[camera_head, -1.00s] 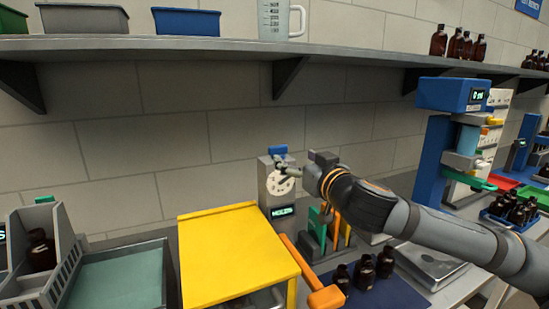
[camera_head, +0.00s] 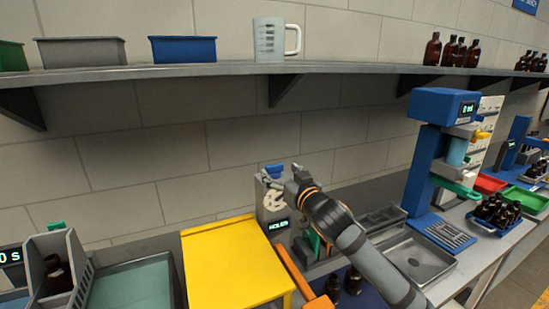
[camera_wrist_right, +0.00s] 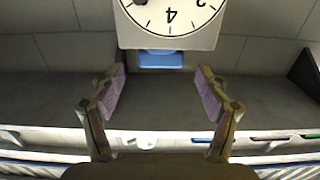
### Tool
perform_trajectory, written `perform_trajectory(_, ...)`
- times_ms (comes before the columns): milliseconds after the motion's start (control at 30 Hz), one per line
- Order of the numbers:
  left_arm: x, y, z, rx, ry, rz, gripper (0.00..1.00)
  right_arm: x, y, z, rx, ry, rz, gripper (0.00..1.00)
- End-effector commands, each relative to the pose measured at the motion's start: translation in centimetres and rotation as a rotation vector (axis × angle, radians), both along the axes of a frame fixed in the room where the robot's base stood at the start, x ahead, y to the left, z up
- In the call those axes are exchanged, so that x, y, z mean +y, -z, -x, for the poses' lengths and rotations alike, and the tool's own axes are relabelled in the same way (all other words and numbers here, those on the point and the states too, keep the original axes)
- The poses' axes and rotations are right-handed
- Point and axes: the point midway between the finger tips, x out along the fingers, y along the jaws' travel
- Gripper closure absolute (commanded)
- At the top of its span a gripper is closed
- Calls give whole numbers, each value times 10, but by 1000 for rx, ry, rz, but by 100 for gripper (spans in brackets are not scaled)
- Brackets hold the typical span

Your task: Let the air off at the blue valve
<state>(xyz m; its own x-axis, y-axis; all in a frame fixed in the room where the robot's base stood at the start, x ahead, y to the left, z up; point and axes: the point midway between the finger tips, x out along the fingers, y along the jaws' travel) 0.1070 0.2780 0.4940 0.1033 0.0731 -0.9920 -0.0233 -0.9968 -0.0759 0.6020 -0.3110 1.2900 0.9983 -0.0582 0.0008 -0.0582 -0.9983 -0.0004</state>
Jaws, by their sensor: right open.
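The blue valve (camera_head: 273,170) sits on top of a grey unit with a round white dial (camera_head: 272,198) and a lit green display (camera_head: 279,225). In the right wrist view the picture is upside down; the blue valve (camera_wrist_right: 160,60) shows just beyond the dial (camera_wrist_right: 172,15). My right gripper (camera_head: 268,181) is in front of the unit, close to the valve and partly over the dial. In the wrist view its fingers (camera_wrist_right: 160,78) are spread wide, with nothing between them and the valve centred ahead of the gap. I see no contact. My left gripper is out of view.
A yellow-topped stand (camera_head: 232,265) is left of the unit, with an orange bar (camera_head: 293,272) beside it. Brown bottles (camera_head: 353,281) stand below my right arm. A blue press-like machine (camera_head: 430,150) stands to the right. A shelf (camera_head: 220,70) runs above.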

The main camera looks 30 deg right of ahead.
Motion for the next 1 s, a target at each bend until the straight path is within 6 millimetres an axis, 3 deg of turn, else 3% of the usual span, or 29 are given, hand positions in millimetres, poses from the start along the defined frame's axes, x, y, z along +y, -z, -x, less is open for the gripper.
perform_trajectory(300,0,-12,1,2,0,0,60,-2,-1,-41,-1,-1,-3,25)
perform_trajectory(633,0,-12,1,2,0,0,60,-2,0,-45,0,-1,1,25)
perform_trajectory(1000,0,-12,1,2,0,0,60,-2,0,-45,0,-1,1,75)
